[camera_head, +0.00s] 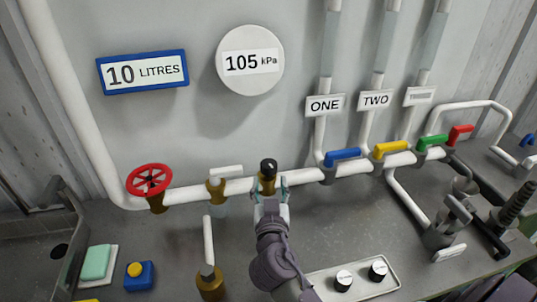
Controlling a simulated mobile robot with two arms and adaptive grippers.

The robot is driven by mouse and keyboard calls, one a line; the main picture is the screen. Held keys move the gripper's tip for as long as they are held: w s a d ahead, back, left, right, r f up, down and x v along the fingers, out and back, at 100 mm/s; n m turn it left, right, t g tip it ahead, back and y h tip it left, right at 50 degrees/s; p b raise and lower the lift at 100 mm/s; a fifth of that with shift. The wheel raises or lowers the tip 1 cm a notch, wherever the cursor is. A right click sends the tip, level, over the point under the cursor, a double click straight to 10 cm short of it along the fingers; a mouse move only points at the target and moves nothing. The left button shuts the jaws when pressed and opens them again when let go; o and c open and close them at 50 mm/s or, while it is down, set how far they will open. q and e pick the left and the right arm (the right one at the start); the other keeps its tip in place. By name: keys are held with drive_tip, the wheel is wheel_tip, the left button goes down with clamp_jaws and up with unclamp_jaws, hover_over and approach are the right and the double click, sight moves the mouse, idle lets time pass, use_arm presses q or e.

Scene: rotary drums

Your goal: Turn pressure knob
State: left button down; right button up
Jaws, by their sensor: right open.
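A black knob (268,166) with a light mark on its top stands on a brass fitting in the white horizontal pipe. I cannot tell for sure that it is the pressure knob. My right gripper (270,185) is open just below the knob in the picture, its fingertips close to the brass fitting. Whether it touches the knob or fitting cannot be told. The gripper and arm hide part of the fitting and the bench. A round white gauge (250,61) above reads 105 kPa. My left gripper is not in view.
A red handwheel (149,181) is on the pipe at the left. Blue (343,156), yellow (393,149) and green (432,142) levers are at the right. A blue-framed display (143,72) reads 10 LITRES.

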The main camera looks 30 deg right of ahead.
sight(269, 160)
drive_tip(key=p+x, duration=0.3)
drive_tip(key=x, duration=0.7)
drive_tip(key=shift+r, duration=0.1)
drive_tip(key=shift+w+d, duration=0.25)
drive_tip(key=shift+w, duration=0.2)
drive_tip(key=c, duration=0.9)
drive_tip(key=shift+w+f, duration=0.1)
drive_tip(key=shift+f, duration=0.15)
drive_tip(key=shift+c, duration=0.3)
